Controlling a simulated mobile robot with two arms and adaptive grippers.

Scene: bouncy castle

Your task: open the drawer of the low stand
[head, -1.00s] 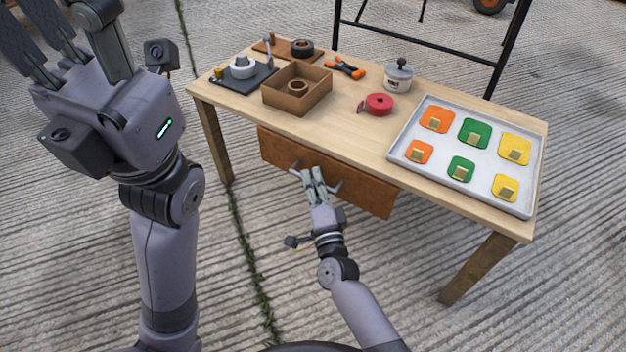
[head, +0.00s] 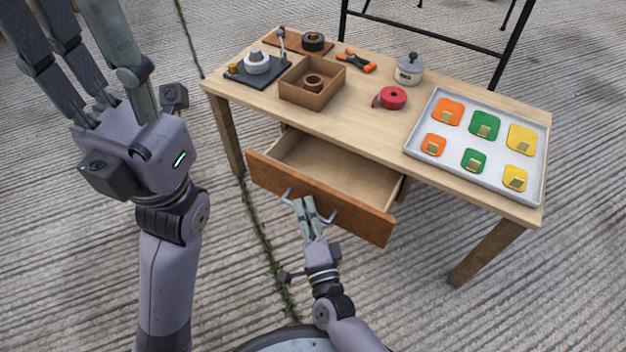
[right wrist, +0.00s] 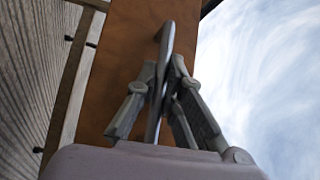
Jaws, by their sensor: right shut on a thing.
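The low stand (head: 352,118) is a light wooden table with a brown-fronted drawer (head: 359,209). The drawer is pulled out, and its pale inside shows empty where visible. My right gripper (head: 304,206) is shut on the drawer's grey bar handle (head: 329,217), in front of the drawer front. In the right wrist view the fingers (right wrist: 166,78) close around the handle (right wrist: 167,40), seen against the brown front (right wrist: 125,60). My left gripper (head: 95,60) is raised at the upper left, fingers spread and empty, away from the stand.
On the stand are a metal tray (head: 412,149) with coloured squares, a brown box (head: 309,97), a red tape roll (head: 393,98), a lidded pot (head: 409,70), orange-handled pliers (head: 356,61) and a dark plate (head: 262,79) with a white roll. A black metal frame (head: 430,36) stands behind.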

